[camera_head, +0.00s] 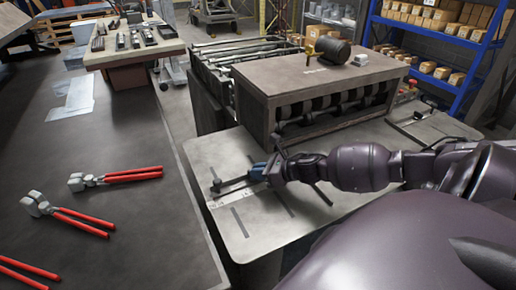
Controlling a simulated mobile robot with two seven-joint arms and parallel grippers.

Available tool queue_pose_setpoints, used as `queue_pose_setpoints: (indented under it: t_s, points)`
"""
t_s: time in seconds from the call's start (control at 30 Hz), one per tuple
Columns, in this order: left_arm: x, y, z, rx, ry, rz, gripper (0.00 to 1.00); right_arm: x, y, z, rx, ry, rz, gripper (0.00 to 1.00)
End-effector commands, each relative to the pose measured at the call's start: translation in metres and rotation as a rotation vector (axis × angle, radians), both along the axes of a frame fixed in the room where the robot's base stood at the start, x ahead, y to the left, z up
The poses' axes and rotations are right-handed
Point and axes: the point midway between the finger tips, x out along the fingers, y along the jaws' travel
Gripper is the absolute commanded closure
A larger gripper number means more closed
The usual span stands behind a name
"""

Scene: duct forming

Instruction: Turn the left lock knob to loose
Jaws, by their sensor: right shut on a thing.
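My right gripper (259,171) reaches in from the right over the pale metal plate (233,242) in front of the duct-forming machine (310,75). It is shut at a small dark part near the plate's left side, which looks like the left lock knob (217,184). The gripper and wrist hide most of the contact, and I cannot tell which way the knob is turned. My left gripper is not in view.
Red-handled pliers (115,177) and a second pair (66,214) lie on the dark table (110,255) at left. A workbench (130,45) stands behind it. A blue shelf (440,45) with boxes stands at back right. The plate's front left is clear.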

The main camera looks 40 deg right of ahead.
Motion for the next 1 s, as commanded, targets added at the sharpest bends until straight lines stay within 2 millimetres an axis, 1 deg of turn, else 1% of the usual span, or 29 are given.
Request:
queue_pose_setpoints:
  t_s: [0.03, 0.2, 0.67, 0.7, 0.83, 1.0]
  points:
    - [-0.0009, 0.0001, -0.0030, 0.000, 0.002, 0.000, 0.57, 0.0001, -0.0006, -0.0017, -0.002, 0.001, 0.016, 1.00]
    - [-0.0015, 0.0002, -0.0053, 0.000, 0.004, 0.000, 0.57, 0.0002, -0.0006, -0.0011, 0.000, 0.000, 0.050, 1.00]
    - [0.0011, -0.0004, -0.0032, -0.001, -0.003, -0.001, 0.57, 0.0004, -0.0003, -0.0002, 0.001, -0.001, 0.061, 1.00]
    - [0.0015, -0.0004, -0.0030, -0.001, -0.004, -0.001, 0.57, 0.0004, -0.0003, -0.0002, 0.001, -0.001, 0.061, 0.84]
    - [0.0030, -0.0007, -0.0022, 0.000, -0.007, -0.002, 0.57, 0.0005, -0.0005, -0.0001, 0.000, -0.001, 0.060, 0.64]
    - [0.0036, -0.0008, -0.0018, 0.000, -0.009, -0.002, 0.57, 0.0012, -0.0018, 0.0005, -0.002, -0.002, 0.057, 0.63]
